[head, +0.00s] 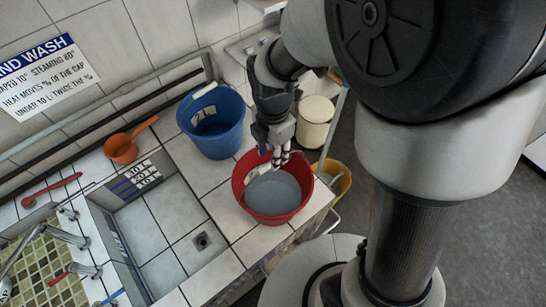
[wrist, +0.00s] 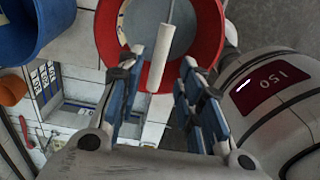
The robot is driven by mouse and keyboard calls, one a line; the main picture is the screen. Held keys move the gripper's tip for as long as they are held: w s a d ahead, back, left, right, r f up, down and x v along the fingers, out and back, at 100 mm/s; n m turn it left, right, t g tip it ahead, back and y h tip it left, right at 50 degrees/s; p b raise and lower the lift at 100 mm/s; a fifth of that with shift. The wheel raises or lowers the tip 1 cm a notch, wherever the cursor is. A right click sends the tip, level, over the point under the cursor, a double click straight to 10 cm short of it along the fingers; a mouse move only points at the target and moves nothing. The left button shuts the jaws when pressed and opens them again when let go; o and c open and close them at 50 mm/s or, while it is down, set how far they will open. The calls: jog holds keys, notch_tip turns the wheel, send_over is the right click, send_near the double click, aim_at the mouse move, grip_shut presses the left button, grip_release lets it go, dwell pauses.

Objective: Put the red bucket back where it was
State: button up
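The red bucket (head: 240,189) stands upright on the tiled counter, right of the sink, near the counter's right edge. Its inside shows a grey surface; I cannot tell whether this is liquid. My gripper (head: 281,158) points down over the bucket's far rim. In the wrist view the red bucket (wrist: 213,32) lies beyond my gripper (wrist: 159,72). The white handle grip (wrist: 160,58) shows in the gap between the two spread fingers, not clasped. My gripper is open and empty.
A blue bucket (head: 227,137) stands on the counter behind and left. An orange scoop (head: 121,149) lies beyond the sink basin (head: 158,230). A cream canister (head: 314,122) and a yellow bucket (head: 338,180) are off the counter's right side. Tiles between sink and red bucket are clear.

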jog(key=s+d+r+m+t, duration=0.1)
jog(key=s+d+r+m, duration=0.15)
jog(key=r+m, duration=0.35)
jog(key=s+d+r+m+t, duration=0.1)
jog(key=s+d+r+m, duration=0.2)
jog(key=r, duration=0.5)
jog(key=s+d+r+m+t, duration=0.1)
jog(key=s+m, duration=0.3)
jog(key=m, duration=0.4)
jog(key=s+d+r+m+t, duration=0.1)
jog(key=s+d+r+m, duration=0.2)
jog(key=m, duration=0.4)
jog(key=shift+s+d+r+m+t+p, duration=0.3)
jog(key=shift+s+d+m+p, duration=0.15)
jog(key=shift+d, duration=0.25)
jog(key=shift+s, duration=0.1)
